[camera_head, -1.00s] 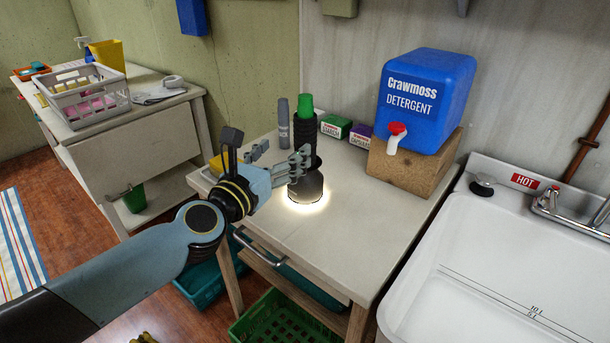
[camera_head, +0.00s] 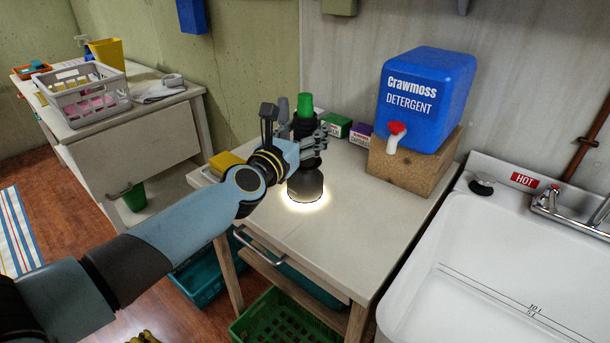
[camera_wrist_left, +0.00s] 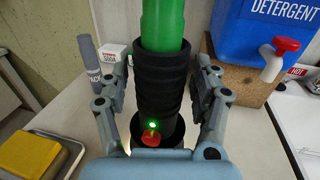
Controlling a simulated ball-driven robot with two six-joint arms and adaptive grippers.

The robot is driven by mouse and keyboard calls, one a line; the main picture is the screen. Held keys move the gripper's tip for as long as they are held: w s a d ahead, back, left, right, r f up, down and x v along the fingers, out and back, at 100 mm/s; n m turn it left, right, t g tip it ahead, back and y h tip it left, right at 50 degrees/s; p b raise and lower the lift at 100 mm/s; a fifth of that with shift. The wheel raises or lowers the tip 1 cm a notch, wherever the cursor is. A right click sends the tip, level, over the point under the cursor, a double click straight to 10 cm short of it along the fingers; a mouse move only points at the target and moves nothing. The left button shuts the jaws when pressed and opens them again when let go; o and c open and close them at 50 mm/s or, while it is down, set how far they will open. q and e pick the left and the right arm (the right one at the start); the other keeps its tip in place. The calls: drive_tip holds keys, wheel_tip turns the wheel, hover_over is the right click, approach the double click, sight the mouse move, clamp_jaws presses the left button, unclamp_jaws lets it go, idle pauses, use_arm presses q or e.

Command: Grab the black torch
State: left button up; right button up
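The black torch (camera_head: 306,184) stands upright, lit head down, on the white table (camera_head: 345,235), throwing a bright ring of light around its base. It has a green end on top. In the left wrist view the torch (camera_wrist_left: 160,88) shows a ribbed black grip, a small green light and a red button. My left gripper (camera_head: 303,137) is at the torch's grip. Its fingers (camera_wrist_left: 161,78) are spread, one on each side of the torch, with a visible gap on both sides. My right gripper is not in view.
A grey marker-like tube (camera_wrist_left: 89,62) stands behind the torch. A yellow sponge-like block (camera_wrist_left: 33,152) lies at left. Small green (camera_head: 336,126) and purple (camera_head: 361,133) boxes stand behind. A blue detergent container (camera_head: 428,100) on a wooden block (camera_head: 412,172) is at right, beside the sink (camera_head: 500,270).

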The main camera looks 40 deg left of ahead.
use_arm(q)
clamp_jaws()
drive_tip(key=shift+r, duration=0.1)
idle(0.3)
